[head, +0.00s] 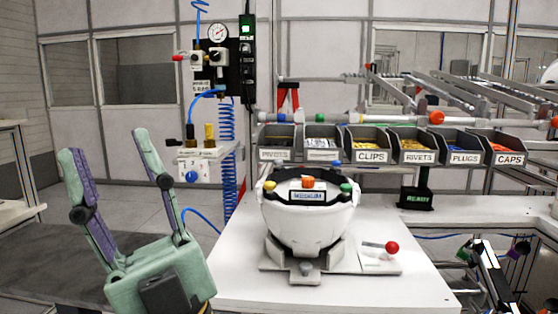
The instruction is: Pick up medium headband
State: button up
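My gripper (108,144) is at the lower left, pointing up. Its two green and purple fingers are spread wide with nothing between them. It is left of the white workbench and apart from everything on it. A white bowl-like helmet shell (308,222) sits in a fixture on the bench, with coloured knobs and a small dark label on top; the label is too small to read surely. I cannot pick out a medium headband with certainty.
Labelled bins (362,157) line the back of the white bench (400,292). A red-knobbed lever (391,247) is right of the shell. A gauge panel (218,60) with blue hoses stands behind. A dark frame (492,278) with coloured parts is at the lower right.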

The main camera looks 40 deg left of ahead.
aim_at(299, 195)
jog(key=u, duration=0.25)
jog(key=i+l+u, duration=0.1)
jog(key=u, duration=0.25)
jog(key=l+u, duration=0.35)
jog(key=i+l+u, duration=0.1)
jog(key=l+u, duration=0.65)
jog(key=l, duration=1.7)
jog(key=k+l+u, duration=0.1)
jog(key=l, duration=0.85)
